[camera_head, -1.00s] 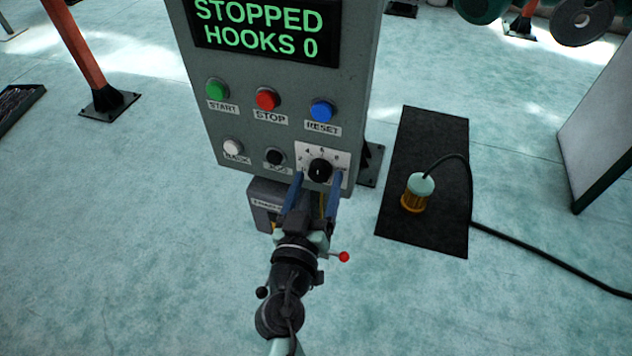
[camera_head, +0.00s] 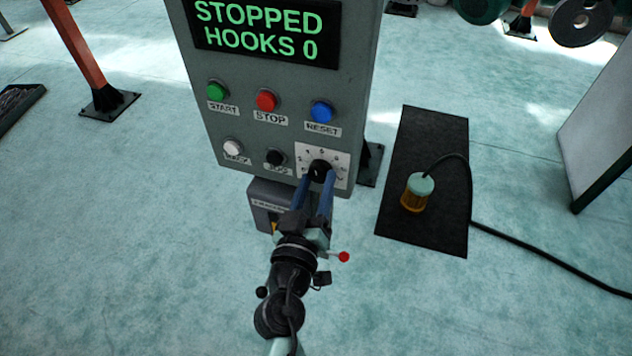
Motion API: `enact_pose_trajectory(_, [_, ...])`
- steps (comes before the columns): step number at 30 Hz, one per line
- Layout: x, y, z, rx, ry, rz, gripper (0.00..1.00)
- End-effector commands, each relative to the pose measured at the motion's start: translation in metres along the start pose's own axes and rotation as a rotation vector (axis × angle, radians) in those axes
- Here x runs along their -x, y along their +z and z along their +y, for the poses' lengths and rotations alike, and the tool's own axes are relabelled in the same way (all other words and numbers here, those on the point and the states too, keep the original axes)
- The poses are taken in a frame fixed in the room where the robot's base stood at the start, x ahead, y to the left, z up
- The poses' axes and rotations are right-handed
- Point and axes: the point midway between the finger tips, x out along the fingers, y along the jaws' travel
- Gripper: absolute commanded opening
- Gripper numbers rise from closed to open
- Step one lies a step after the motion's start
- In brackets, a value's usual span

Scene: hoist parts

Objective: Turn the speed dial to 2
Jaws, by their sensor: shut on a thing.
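The speed dial is a black round knob (camera_head: 320,168) on a white scale plate (camera_head: 338,158) at the lower right of the grey control panel (camera_head: 270,140). Some scale numbers show around the knob's top, but the pointer's setting is too small to read surely. My gripper (camera_head: 316,181) has blue fingers that reach up from below. Its fingers are shut on the knob, one at each side. The fingers hide the lower part of the knob and some of the scale.
The panel has green (camera_head: 217,91), red (camera_head: 266,100) and blue (camera_head: 322,111) buttons, with white and black ones below. Its display (camera_head: 262,32) reads STOPPED, HOOKS 0. A grey box (camera_head: 268,200) sits under the panel.

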Motion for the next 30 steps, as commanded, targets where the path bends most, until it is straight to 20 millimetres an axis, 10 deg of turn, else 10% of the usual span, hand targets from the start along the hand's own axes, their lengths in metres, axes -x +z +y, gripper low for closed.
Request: enact_pose_trajectory(30, [0.0003, -0.0036, 0.0000, 0.936, -0.025, -0.086, 0.00])
